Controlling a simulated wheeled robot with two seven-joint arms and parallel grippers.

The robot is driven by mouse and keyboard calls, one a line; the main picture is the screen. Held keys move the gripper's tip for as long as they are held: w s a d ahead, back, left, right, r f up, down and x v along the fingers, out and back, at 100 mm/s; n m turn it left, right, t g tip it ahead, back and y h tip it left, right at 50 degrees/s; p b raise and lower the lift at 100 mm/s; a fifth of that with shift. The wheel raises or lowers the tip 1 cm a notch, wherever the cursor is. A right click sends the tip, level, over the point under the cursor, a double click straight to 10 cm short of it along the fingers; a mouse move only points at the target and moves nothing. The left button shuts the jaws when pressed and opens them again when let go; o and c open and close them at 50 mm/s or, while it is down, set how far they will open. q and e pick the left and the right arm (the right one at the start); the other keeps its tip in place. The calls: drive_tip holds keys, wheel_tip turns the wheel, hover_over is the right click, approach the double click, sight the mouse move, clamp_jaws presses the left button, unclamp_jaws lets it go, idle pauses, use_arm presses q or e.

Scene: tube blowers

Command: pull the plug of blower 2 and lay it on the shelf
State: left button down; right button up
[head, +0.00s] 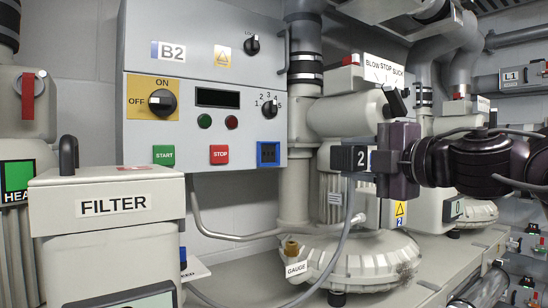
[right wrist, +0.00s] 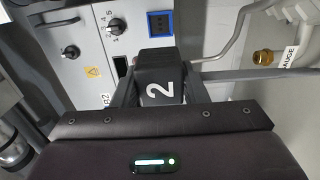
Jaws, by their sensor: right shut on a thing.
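My right gripper (head: 371,160) is shut on a black plug (head: 349,158) marked "2". The plug also shows between the two fingers in the right wrist view (right wrist: 158,80). A grey cable (head: 343,235) hangs from the plug and curves down to the left. The blue-framed socket (head: 268,153) at the lower right of the B2 panel is empty, and the plug is apart from it, to its right. A light grey shelf (head: 425,265) runs under the blower (head: 345,262). My left gripper is not in view.
The B2 panel (head: 200,85) has several knobs and buttons. A FILTER box (head: 105,235) stands at the front left. A brass gauge fitting (head: 291,247) sits beside the blower. Pipes (head: 303,50) rise behind my right gripper, and a lever (head: 395,103) stands close above it.

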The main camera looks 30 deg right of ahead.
sight(343, 157)
drive_tip(key=shift+s+a+r+p, duration=0.15)
drive_tip(key=shift+a+p, duration=0.75)
drive_tip(key=shift+a, duration=0.8)
drive_tip(key=a+p, duration=0.7)
drive_tip(key=a, duration=0.2)
drive_tip(key=shift+s+p, duration=0.3)
drive_tip(key=shift+p, duration=0.1)
drive_tip(key=shift+f, duration=0.2)
